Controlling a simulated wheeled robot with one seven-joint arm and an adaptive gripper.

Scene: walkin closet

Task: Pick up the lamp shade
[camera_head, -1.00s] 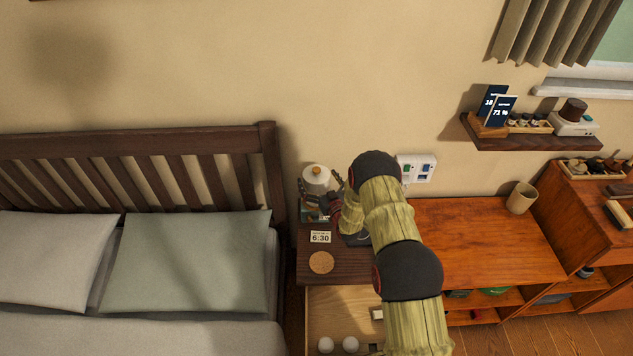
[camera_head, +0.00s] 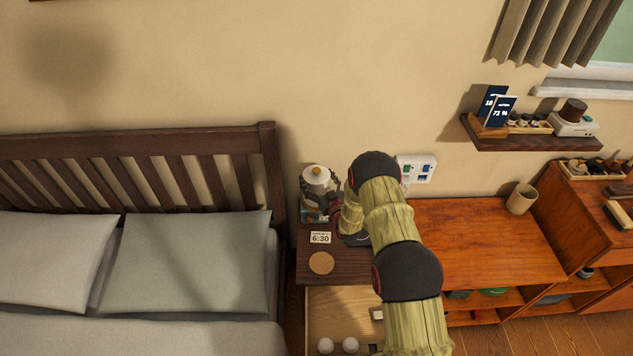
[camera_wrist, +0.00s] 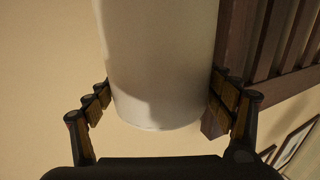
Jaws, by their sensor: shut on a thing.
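In the wrist view the shade (camera_wrist: 160,60) is large and pale and fills the space between the fingers. My gripper (camera_wrist: 163,98) is shut on it, with a finger against each side. In the head view my gripper (camera_head: 322,196) is at the shade's lower right, and my arm hides part of the nightstand. I cannot tell whether the shade is clear of what stands beneath it.
A clock reading 6:30 (camera_head: 320,237) and a round coaster (camera_head: 321,263) lie on the nightstand. Its drawer (camera_head: 335,305) is open. The bed's headboard (camera_head: 200,170) stands close on the left. A wall socket panel (camera_head: 416,168) is to the right. The wall above is clear.

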